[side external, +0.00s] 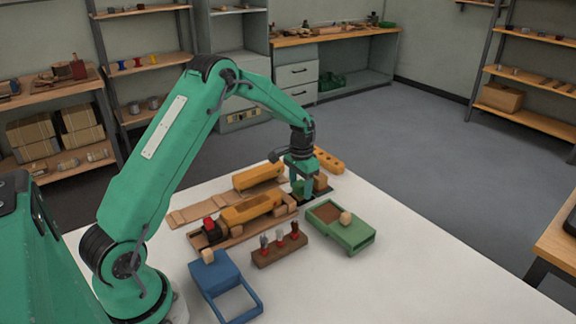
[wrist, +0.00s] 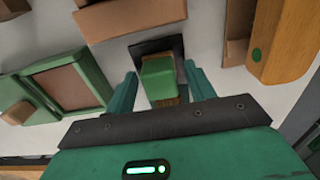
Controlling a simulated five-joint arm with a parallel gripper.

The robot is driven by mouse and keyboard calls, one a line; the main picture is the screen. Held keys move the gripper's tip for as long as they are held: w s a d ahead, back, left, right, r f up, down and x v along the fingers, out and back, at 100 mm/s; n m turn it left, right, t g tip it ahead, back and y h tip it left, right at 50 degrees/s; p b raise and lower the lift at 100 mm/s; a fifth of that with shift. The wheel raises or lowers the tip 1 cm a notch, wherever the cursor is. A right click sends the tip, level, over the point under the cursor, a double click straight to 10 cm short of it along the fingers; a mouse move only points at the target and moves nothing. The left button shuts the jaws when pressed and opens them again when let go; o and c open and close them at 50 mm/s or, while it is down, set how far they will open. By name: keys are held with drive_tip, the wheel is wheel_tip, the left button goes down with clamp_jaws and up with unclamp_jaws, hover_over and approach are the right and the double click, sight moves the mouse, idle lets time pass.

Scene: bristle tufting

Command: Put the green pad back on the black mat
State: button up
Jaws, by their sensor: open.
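In the wrist view the green pad (wrist: 160,75) is between my two fingers, with a brown part showing just below it. The black mat (wrist: 176,45) shows behind and around the pad; I cannot tell whether the pad touches it. My gripper (wrist: 160,70) is open, with a finger on each side of the pad and narrow gaps between. In the side view my gripper (side external: 302,188) points down at the black mat (side external: 321,195), near the far edge of the white table. The pad cannot be told apart from the green fingers there.
A green tray (side external: 360,238) with a tan block (side external: 346,218) stands right of my gripper. A brown rack (side external: 279,250) with several brushes and a blue frame (side external: 215,275) are nearer. Yellow-orange blocks (side external: 258,177) lie to the left. The table's right front is clear.

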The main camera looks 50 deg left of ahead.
sight(301, 184)
wheel_tip(301, 184, up, 12)
drive_tip(key=shift+r, duration=0.15)
idle(0.6)
idle(0.4)
drive_tip(key=s+d+r+t, duration=0.3)
drive_tip(key=s+d+r, duration=0.7)
drive_tip(key=s+r, duration=0.3)
drive_tip(key=s+d+f+t, duration=0.1)
drive_tip(key=s+d, duration=0.1)
drive_tip(key=s, duration=0.6)
drive_tip(key=s+d+f+t, duration=0.1)
drive_tip(key=s+d, duration=0.2)
drive_tip(key=s, duration=0.5)
drive_tip(key=shift+d+f+t, duration=0.15)
drive_tip(key=shift+d+t, duration=0.1)
drive_tip(key=shift+t, duration=0.05)
